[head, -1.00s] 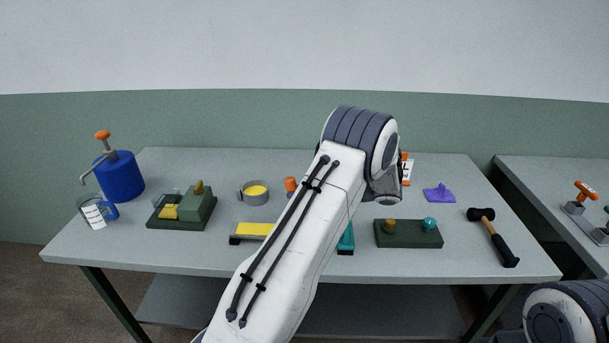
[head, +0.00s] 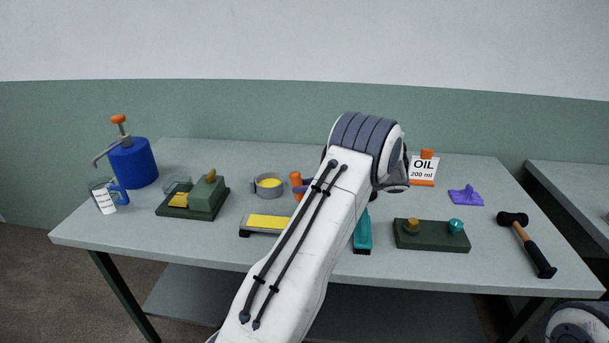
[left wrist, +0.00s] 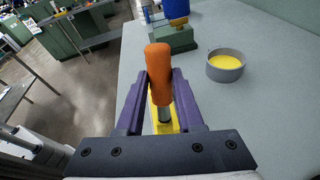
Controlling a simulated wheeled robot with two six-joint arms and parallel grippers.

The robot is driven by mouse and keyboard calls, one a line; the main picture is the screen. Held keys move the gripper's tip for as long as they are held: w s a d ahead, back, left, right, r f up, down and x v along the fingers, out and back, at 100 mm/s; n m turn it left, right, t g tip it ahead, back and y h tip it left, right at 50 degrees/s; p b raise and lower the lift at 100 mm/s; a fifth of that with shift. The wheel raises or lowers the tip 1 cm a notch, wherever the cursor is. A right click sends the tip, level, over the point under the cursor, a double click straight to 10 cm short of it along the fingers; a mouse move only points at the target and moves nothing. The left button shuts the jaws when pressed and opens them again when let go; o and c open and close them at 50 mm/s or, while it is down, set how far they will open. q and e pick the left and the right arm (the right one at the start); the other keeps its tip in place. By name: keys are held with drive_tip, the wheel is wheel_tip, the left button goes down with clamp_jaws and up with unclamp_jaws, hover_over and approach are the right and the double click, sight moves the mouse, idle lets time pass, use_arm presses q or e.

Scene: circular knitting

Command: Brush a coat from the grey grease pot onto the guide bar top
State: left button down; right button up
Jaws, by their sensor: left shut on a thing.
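The grey grease pot (head: 268,187) stands on the table, left of my left arm, with yellow grease inside; it also shows at the right in the left wrist view (left wrist: 225,68). A low grey bar with a yellow top (head: 268,222), seemingly the guide bar, lies in front of the pot. My left gripper (left wrist: 163,82) is shut on the orange handle of a brush (left wrist: 159,68), held upright. The brush's metal neck shows in front of the yellow top, its bristles are hidden, and I cannot tell whether it touches. My right gripper is out of view.
A green block fixture (head: 208,195), a glass jug (head: 104,198) and a blue pump can (head: 132,163) stand at left.

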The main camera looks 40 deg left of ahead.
use_arm(q)
drive_tip(key=shift+f+b, duration=0.35)
drive_tip(key=shift+f, duration=0.35)
drive_tip(key=shift+f+b, duration=0.35)
drive_tip(key=shift+f, duration=0.2)
drive_tip(key=shift+d+b, duration=0.1)
drive_tip(key=shift+b, duration=0.4)
drive_tip(key=shift+d+r, duration=0.1)
drive_tip(key=shift+r, duration=0.1)
drive_tip(key=shift+a+p, duration=0.2)
drive_tip(key=shift+p, duration=0.55)
wheel_tip(320, 180, up, 4)
drive_tip(key=p, duration=0.3)
drive_tip(key=shift+s+a+p, duration=0.1)
drive_tip(key=shift+p, duration=0.2)
drive_tip(key=shift+r+p, duration=1.8)
drive_tip(key=shift+r, duration=0.2)
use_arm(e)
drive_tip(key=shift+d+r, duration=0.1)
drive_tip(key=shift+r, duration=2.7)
